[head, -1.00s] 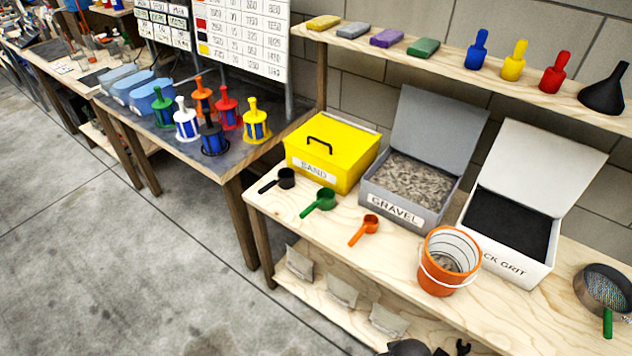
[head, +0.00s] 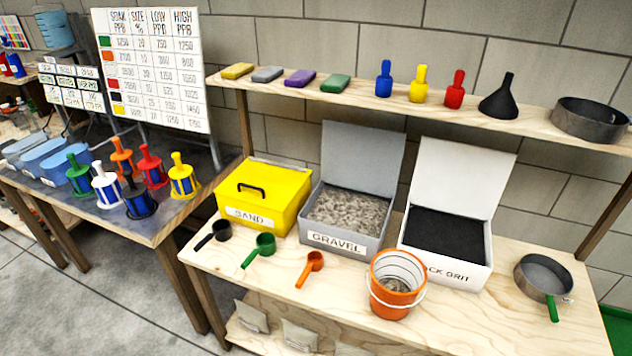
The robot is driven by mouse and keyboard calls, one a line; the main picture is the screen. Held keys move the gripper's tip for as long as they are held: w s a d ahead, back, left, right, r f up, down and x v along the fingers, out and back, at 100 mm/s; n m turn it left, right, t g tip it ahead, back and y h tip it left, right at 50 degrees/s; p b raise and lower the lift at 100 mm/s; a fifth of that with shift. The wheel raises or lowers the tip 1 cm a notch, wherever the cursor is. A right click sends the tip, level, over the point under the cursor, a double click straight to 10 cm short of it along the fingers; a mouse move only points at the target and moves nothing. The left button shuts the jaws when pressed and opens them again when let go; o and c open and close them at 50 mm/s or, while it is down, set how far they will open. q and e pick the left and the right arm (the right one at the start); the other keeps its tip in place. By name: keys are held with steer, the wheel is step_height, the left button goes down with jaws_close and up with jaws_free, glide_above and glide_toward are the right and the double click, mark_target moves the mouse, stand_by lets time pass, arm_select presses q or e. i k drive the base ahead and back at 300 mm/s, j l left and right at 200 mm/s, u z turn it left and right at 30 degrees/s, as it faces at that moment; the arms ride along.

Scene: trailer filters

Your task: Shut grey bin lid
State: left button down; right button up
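The grey bin (head: 313,237), labelled GRAVEL, stands on the wooden bench between the yellow bin and the white bin. Its grey lid (head: 362,159) stands raised at the back, leaning slightly backward. Grey gravel (head: 350,212) shows inside. Neither of my grippers is in the head view.
The yellow SAND bin (head: 285,196) is shut. The white bin (head: 470,273) with black grit has its lid (head: 462,176) raised. An orange bucket (head: 385,300) stands in front, with scoops (head: 262,248) to its left. A shelf (head: 440,104) with tools runs above the bins.

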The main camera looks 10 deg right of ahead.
mark_target(361, 157)
steer(key=i+j+z, duration=0.1)
steer(key=i+j, duration=0.25)
steer(key=i, duration=0.2)
steer(key=i+j+z, duration=0.1)
steer(key=i+j, duration=0.25)
steer(key=i, duration=0.2)
